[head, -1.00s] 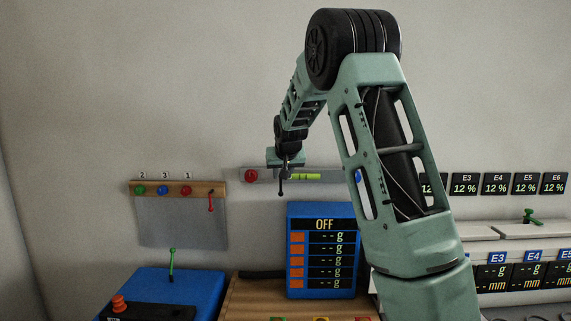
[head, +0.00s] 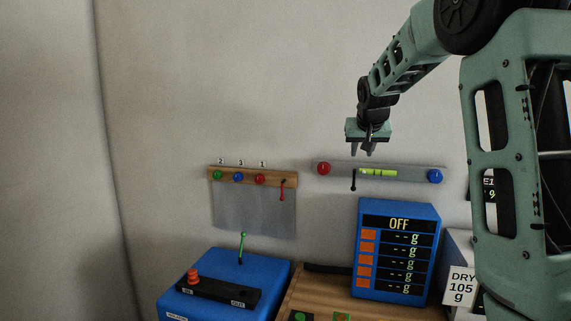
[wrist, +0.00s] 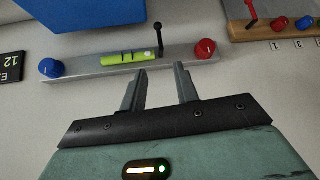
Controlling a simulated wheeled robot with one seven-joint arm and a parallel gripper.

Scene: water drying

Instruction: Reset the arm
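My gripper (head: 369,150) hangs at the end of my raised arm, in front of the wall. In the head view it appears just above a grey bar (head: 404,175) with a green level (head: 378,172), a black lever (head: 353,181), a red knob (head: 323,168) and a blue knob (head: 435,176). In the wrist view my gripper (wrist: 160,69) has its two fingers apart with nothing between them. The grey bar (wrist: 93,72) lies beyond the fingertips there, and I see no contact.
A wooden strip (head: 203,176) with coloured knobs and a red lever is on the wall at left. Below stand a blue box (head: 275,270) with a green lever and a blue display (head: 402,208) reading OFF. The wall above is clear.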

